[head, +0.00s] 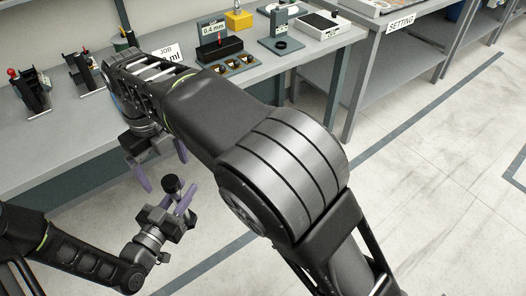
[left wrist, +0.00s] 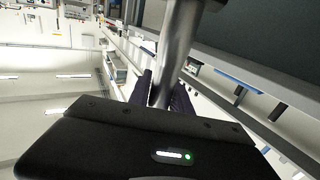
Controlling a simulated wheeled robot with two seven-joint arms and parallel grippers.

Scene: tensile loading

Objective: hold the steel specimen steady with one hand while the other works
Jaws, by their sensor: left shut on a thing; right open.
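The steel specimen (left wrist: 178,45) is a shiny metal rod in the left wrist view, running up between the dark fingers of my left gripper (left wrist: 165,92). In the head view my left gripper (head: 178,197) has purple fingers shut around it, in front of the bench, and only a dark round end of the specimen (head: 172,183) shows. My right gripper (head: 164,174) is open, just above and around the specimen's end in the picture. Whether its fingers touch the specimen I cannot tell. My right arm hides part of the bench.
A grey bench (head: 60,150) runs behind the grippers. It bears a JOB card (head: 168,50), a stand marked 0.4 mm (head: 213,30), small black fixtures (head: 33,92), a wooden tray (head: 238,65) and a white box (head: 318,25). A second table marked SETTING (head: 400,25) stands right. The floor is clear.

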